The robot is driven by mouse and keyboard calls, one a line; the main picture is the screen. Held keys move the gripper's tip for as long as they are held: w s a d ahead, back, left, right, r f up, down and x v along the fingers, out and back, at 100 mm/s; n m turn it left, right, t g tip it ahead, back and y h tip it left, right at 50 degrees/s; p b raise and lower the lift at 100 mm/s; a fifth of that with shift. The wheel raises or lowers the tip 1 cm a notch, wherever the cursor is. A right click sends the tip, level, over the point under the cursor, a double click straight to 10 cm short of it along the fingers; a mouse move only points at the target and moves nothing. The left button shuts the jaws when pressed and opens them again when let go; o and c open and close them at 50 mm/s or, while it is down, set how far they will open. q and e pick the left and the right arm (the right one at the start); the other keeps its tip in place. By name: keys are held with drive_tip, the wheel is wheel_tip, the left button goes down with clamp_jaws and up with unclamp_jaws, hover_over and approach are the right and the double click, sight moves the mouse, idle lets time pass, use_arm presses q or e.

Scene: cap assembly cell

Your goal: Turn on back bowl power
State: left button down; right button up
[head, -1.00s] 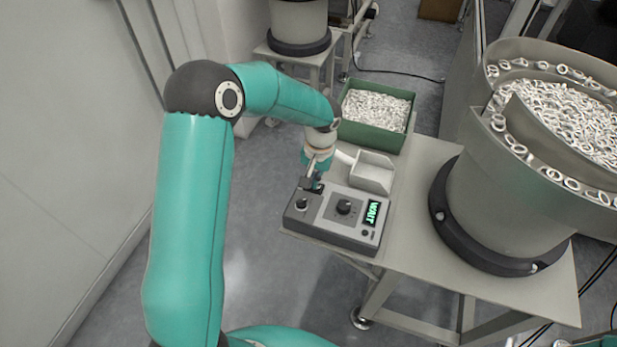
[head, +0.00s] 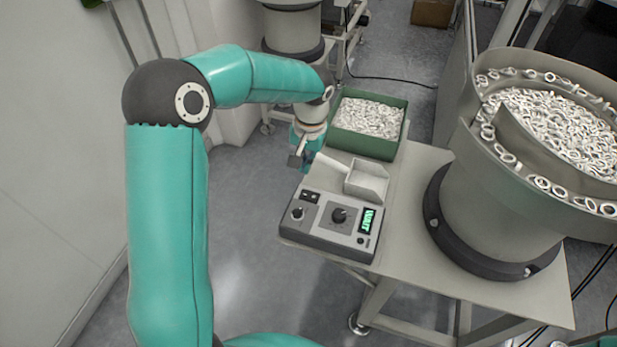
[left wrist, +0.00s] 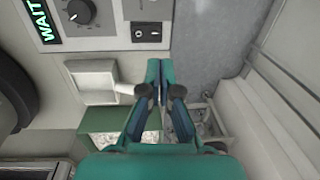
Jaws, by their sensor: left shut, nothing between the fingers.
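The bowl's control box (head: 332,226) sits on the front left of the metal table in the head view. It has a black rocker switch (head: 310,197), a small knob, a larger dial (head: 339,216) and a lit green display (head: 367,220) reading "WAIT". In the left wrist view the rocker switch (left wrist: 146,31) lies above the fingertips, with a gap between. My left gripper (head: 300,158) is shut and empty, behind the box near the table's left edge. Its fingers also show in the left wrist view (left wrist: 160,72). My right gripper is not in view.
A white scoop (head: 366,184) lies behind the box. A green bin (head: 366,147) of white rings stands behind it. A large bowl feeder (head: 497,205) full of rings fills the table's right side. Another feeder base (head: 292,40) stands further back. Floor left of the table is clear.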

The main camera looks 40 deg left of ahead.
use_arm(q)
drive_tip(key=shift+a+r, duration=0.15)
drive_tip(key=shift+r, duration=0.95)
drive_tip(key=shift+a+r, duration=0.1)
drive_tip(key=shift+r, duration=1)
drive_tip(key=shift+s+f, duration=0.1)
drive_tip(key=shift+s, duration=0.05)
